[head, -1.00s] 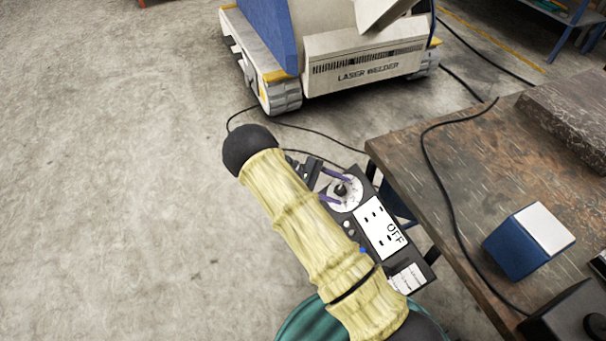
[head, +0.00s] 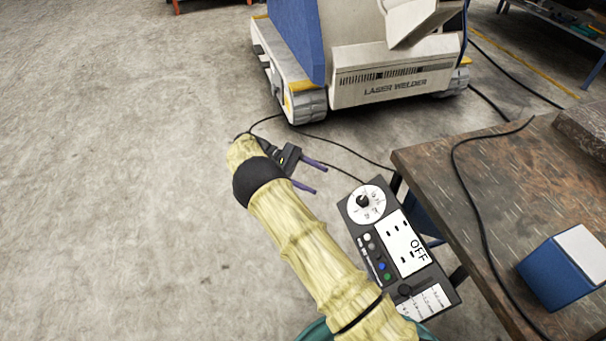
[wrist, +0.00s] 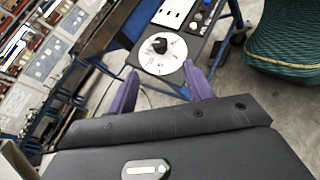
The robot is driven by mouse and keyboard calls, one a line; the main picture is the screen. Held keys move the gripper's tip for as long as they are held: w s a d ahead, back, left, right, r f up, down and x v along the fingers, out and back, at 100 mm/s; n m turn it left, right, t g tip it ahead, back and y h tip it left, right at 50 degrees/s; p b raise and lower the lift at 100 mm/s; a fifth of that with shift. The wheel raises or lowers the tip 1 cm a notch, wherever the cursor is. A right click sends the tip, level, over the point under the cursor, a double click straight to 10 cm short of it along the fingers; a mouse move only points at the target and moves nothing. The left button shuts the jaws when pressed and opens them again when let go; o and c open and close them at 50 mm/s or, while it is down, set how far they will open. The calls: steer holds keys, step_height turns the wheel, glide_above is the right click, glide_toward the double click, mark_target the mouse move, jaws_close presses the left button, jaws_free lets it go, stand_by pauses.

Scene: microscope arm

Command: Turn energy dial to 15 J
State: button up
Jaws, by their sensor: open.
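The energy dial (head: 364,203) is a white disc with a black knob and printed numbers, at the far end of a dark control panel (head: 423,277). The panel's display (head: 405,243) reads OFF. The numbers on the dial are too small to read surely. My gripper (head: 319,179) is open and empty, its two purple fingers apart, to the upper left of the dial and clear of it. In the wrist view the dial (wrist: 161,51) lies ahead of the gripper (wrist: 161,82), roughly between and beyond the fingertips.
The panel stands beside a worn table (head: 490,210) with a blue box (head: 562,268) on it. A laser welder (head: 385,75) stands on the floor behind. Black cables run over the floor and table. Open floor lies to the left.

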steer(key=shift+w+a+r+t+p, duration=0.2)
steer(key=shift+a+p, duration=0.1)
steer(key=shift+a, duration=0.3)
steer(key=shift+w+a+r+t+p, duration=0.1)
steer(key=shift+w+a+p, duration=0.15)
steer(key=shift+a, duration=0.3)
steer(key=s+d+r+m+y, duration=0.1)
steer(key=d+y, duration=0.2)
steer(key=d, duration=0.2)
steer(key=s+d+r+m+y, duration=0.1)
steer(key=d+y, duration=0.2)
steer(key=d, duration=0.2)
steer(key=s+d+r+m+y, duration=0.1)
steer(key=d+y, duration=0.1)
steer(key=d, duration=0.3)
steer(key=shift+s+d+r+t+y, duration=0.15)
steer(key=shift+d+r+t+y, duration=0.15)
steer(key=shift+t+y, duration=0.1)
steer(key=s+r+m+t+y, duration=0.2)
steer(key=s+r+t+y, duration=0.15)
steer(key=s, duration=0.55)
steer(key=s+r+m+t+y, duration=0.25)
steer(key=s+t, duration=0.25)
steer(key=s, duration=0.4)
step_height(320, 180, up, 23)
steer(key=p, duration=2.3)
steer(key=shift+w+r+p, duration=0.15)
steer(key=shift+p, duration=0.25)
